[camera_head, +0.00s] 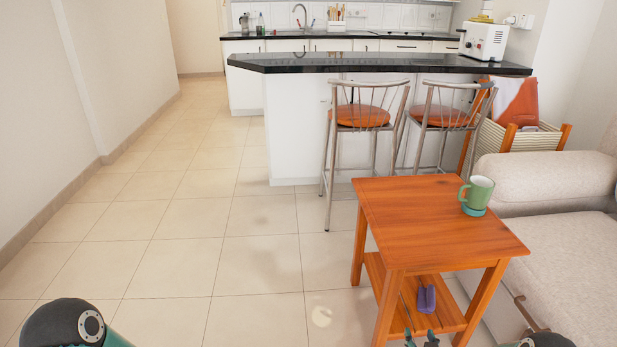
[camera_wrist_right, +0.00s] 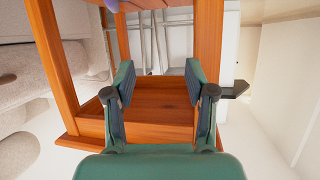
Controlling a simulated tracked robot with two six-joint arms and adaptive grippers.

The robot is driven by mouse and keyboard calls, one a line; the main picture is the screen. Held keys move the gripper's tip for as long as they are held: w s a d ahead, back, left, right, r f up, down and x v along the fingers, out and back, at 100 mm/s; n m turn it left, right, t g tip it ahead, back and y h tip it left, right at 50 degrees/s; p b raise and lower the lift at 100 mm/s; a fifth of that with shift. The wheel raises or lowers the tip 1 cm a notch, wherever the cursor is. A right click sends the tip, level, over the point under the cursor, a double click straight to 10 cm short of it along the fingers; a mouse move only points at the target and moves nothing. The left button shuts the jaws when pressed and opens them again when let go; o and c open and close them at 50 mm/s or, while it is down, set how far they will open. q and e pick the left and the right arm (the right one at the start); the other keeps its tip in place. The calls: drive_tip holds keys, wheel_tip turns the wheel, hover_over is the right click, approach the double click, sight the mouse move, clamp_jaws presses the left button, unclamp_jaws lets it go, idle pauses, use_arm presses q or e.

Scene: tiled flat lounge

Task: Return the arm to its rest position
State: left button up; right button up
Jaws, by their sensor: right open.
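My right gripper (camera_head: 420,341) shows at the bottom edge of the head view, in front of the wooden table (camera_head: 432,222). Only its green fingertips show there. In the right wrist view, the right gripper (camera_wrist_right: 159,82) has its two green fingers spread apart with nothing between them. The table's orange wood (camera_wrist_right: 160,101) lies beyond the fingers; I cannot tell how far. A dark arm joint of mine shows at the bottom left of the head view, and part of my other arm at the bottom right. My left gripper is out of view.
A purple object (camera_head: 427,298) is on the lower shelf. A pale sofa (camera_head: 560,240) is at the right, with bar stools (camera_head: 360,116) behind the table. Tiled floor at the left is clear.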

drive_tip(key=s+a+n+g+y, duration=0.1)
drive_tip(key=s+a+g+y, duration=0.4)
drive_tip(key=s+a, duration=0.85)
drive_tip(key=s+a+f+m+g, duration=0.1)
drive_tip(key=s+a+g, duration=0.25)
drive_tip(key=s, duration=0.55)
drive_tip(key=s+a+f+g, duration=0.1)
drive_tip(key=s+a+g, duration=0.1)
drive_tip(key=s+g, duration=0.5)
wheel_tip(320, 180, up, 33)
drive_tip(key=s+t+p, duration=0.1)
drive_tip(key=t+p, duration=0.1)
drive_tip(key=p, duration=3.1)
drive_tip(key=shift+s+a+m+y, duration=0.15)
drive_tip(key=shift+s+m+y, duration=0.15)
